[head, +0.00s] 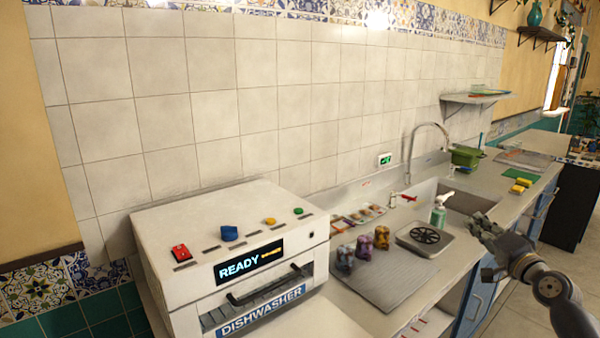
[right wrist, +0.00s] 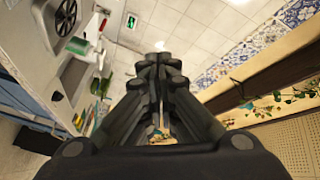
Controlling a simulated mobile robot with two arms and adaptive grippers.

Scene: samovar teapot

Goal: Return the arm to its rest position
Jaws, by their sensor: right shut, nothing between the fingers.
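My right gripper (head: 482,226) is in the head view at the lower right. It is raised in front of the counter, to the right of the black fan-like grille (head: 425,235). In the right wrist view its two fingers (right wrist: 160,62) meet at the tips, with nothing between them. My right arm comes in from the lower right corner. My left gripper does not show in either view. No teapot or samovar can be made out.
A white dishwasher (head: 230,245) reading "READY" stands at the left. The counter holds several patterned jars (head: 363,247), a soap bottle (head: 438,212), a sink (head: 468,201) and a green container (head: 466,156). A wall shelf (head: 475,98) is above. Open floor lies at the right.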

